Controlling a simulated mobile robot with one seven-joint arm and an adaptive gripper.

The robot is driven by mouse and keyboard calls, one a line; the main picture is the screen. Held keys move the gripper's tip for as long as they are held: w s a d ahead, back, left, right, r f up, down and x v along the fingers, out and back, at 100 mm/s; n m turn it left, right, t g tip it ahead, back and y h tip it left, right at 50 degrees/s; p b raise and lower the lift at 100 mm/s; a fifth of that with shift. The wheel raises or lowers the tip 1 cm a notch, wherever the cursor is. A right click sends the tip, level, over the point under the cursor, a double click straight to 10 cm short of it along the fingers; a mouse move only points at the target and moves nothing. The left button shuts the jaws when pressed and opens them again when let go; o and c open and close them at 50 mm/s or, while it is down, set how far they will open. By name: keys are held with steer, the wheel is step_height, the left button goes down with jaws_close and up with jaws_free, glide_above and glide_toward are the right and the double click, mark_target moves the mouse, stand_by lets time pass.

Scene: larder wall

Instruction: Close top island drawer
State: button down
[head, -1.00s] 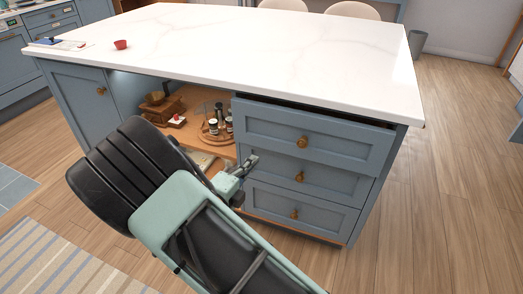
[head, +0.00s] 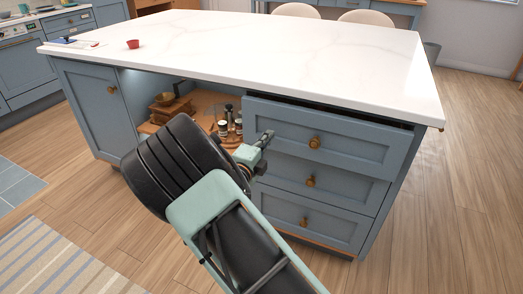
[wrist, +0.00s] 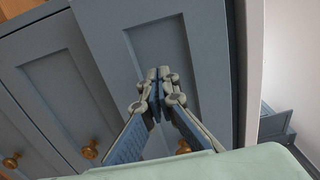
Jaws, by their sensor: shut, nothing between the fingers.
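The top island drawer (head: 345,148) is a blue-grey front with a round brass knob (head: 314,142). It stands slightly open, with a dark gap beneath the worktop. My gripper (head: 267,136) is shut and empty, in front of the left part of this drawer front in the head view. In the wrist view the shut fingertips (wrist: 158,74) are in front of the top drawer's panel (wrist: 185,50), and its knob (wrist: 183,147) is partly hidden behind my gripper. I cannot tell whether the fingertips touch the front.
Two lower drawers (head: 345,191) look shut beneath it. The white island worktop (head: 250,48) overhangs above. An open shelf (head: 203,103) with jars and a grinder lies left of the drawers. The wooden floor (head: 465,190) to the right is clear.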

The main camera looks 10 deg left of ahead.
mark_target(275, 127)
steer(key=shift+w+d, duration=0.15)
steer(key=shift+w, duration=0.4)
steer(key=shift+p+x, duration=1.6)
steer(key=shift+x, duration=0.95)
steer(key=shift+r, duration=0.15)
steer(key=shift+s, duration=0.1)
